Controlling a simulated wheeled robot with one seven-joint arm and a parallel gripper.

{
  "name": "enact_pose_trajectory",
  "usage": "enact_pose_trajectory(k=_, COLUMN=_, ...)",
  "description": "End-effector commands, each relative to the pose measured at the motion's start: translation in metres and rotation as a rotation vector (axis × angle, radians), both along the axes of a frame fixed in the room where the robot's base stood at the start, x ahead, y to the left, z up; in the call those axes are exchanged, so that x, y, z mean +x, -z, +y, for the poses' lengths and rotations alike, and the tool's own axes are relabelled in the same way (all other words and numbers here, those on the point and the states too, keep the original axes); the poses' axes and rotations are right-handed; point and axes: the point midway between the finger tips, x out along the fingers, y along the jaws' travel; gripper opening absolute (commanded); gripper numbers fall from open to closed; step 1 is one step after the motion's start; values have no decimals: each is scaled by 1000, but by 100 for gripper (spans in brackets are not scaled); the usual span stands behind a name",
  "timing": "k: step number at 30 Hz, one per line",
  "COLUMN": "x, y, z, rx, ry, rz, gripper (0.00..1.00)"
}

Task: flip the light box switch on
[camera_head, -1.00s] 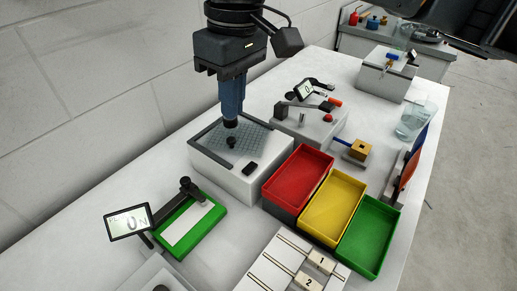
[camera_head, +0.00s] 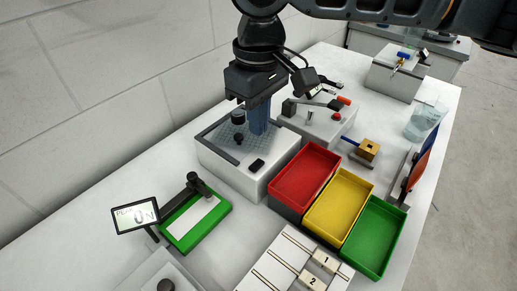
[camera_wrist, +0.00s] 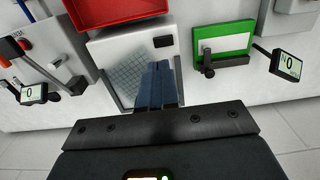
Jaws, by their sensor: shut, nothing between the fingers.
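The light box (camera_head: 226,172) is a white box with a dark-edged, grid-marked top. Its small black switch (camera_head: 257,165) is on the near right corner of the top. In the wrist view the light box (camera_wrist: 107,45) is ahead of the fingers and the switch (camera_wrist: 163,41) is just beyond the fingertips. My gripper (camera_head: 258,130) has blue fingers that are shut and empty. They point down over the right part of the grid, behind the switch and apart from it. In the wrist view the fingertips (camera_wrist: 160,66) partly cover the box.
Red (camera_head: 303,180), yellow (camera_head: 338,205) and green (camera_head: 374,235) bins sit to the right. A green device with a display (camera_head: 196,222) is at front left. A lever fixture (camera_head: 318,120) stands behind.

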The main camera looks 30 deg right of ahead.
Motion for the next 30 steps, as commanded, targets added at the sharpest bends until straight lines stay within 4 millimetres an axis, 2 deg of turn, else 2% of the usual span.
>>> enact_pose_trajectory(k=6, x=0, y=42, z=0, rx=-1, ry=0, rz=2, gripper=0)
enact_pose_trajectory(k=13, x=0, y=72, z=0, rx=-1, ry=1, rz=1, gripper=0)
enact_pose_trajectory(k=18, x=0, y=82, z=0, rx=-1, ry=1, rz=0, gripper=0)
enact_pose_trajectory(k=30, x=0, y=83, z=0, rx=7, ry=2, rz=3, gripper=0)
